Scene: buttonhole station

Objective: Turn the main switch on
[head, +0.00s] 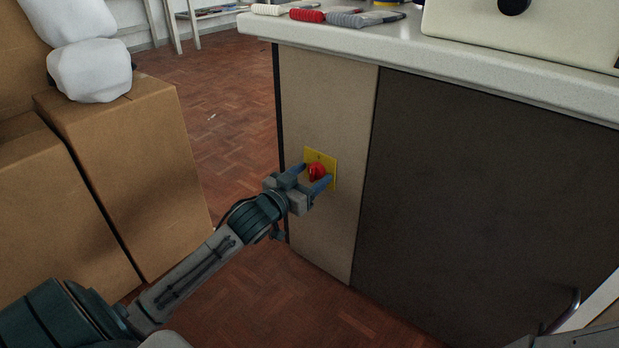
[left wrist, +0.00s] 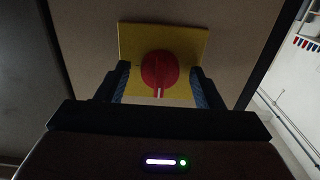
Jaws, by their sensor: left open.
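The main switch is a red rotary knob (head: 317,172) on a yellow plate (head: 331,162), fixed to the beige side panel of the counter. In the left wrist view the red knob (left wrist: 160,70) sits in the middle of the yellow plate (left wrist: 193,40), with a pale mark at its lower edge. My left gripper (head: 312,176) is open, with one finger on each side of the knob. In the left wrist view my left gripper's fingers (left wrist: 160,86) stand apart from the knob, with gaps on both sides. My right gripper is not in view.
The counter (head: 480,66) has a pale top with rolled thread or cloth bundles (head: 307,15) and a cream machine (head: 540,30). Cardboard boxes (head: 140,160) with white bags stand at the left. Open parquet floor lies between boxes and counter. A dark panel (head: 480,200) adjoins the beige one.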

